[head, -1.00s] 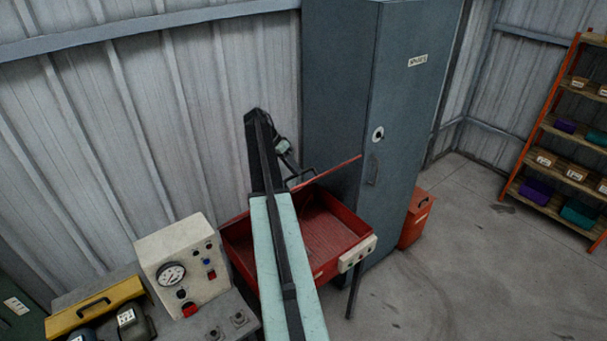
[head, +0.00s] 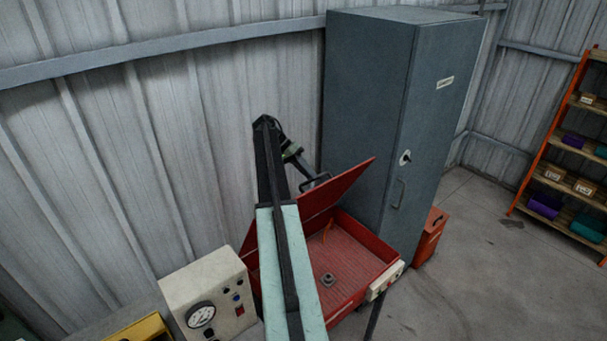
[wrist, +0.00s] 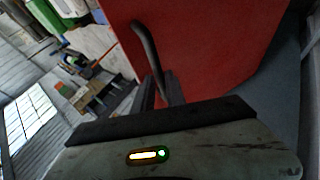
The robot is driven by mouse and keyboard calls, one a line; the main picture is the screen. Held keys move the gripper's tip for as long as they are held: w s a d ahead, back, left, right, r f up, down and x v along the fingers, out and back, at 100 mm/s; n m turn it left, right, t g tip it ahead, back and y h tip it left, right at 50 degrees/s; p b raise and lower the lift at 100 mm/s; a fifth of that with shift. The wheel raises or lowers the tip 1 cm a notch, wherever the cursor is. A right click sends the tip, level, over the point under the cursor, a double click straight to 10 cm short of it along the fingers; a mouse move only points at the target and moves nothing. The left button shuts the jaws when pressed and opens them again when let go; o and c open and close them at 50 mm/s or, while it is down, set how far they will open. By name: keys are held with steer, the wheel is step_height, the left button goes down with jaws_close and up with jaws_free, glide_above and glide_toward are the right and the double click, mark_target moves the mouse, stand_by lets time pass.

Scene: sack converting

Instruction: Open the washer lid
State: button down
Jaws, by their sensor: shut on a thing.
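The red washer (head: 375,243) is an open-topped basin on legs against the wall. Its red lid (head: 340,190) is tilted up at a steep angle along the back, so the inside of the basin shows. My gripper (head: 308,182) is behind the raised lid, partly hidden by my arm. In the wrist view, my gripper (wrist: 160,95) is shut on the dark bar handle (wrist: 145,45) of the lid, and the red lid face (wrist: 210,45) fills the upper middle. A small grey fitting (head: 328,280) sits on the basin floor.
A tall grey cabinet (head: 365,110) stands close behind and right of the washer. A red bin (head: 430,240) is beside it. A control box with a gauge (head: 208,290) is at left. Orange shelving (head: 560,150) stands far right, with open floor before it.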

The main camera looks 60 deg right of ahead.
steer(key=shift+w+d+f, duration=0.1)
steer(key=shift+w+f, duration=0.1)
steer(key=shift+w, duration=0.05)
steer(key=c, duration=1.6)
jaws_free()
steer(key=shift+o, duration=0.8)
steer(key=shift+w+d+f, duration=0.2)
steer(key=shift+w+f, duration=0.15)
steer(key=shift+w, duration=0.1)
steer(key=shift+s+a+r, duration=0.1)
steer(key=shift+s+r, duration=0.05)
steer(key=shift+o, duration=0.2)
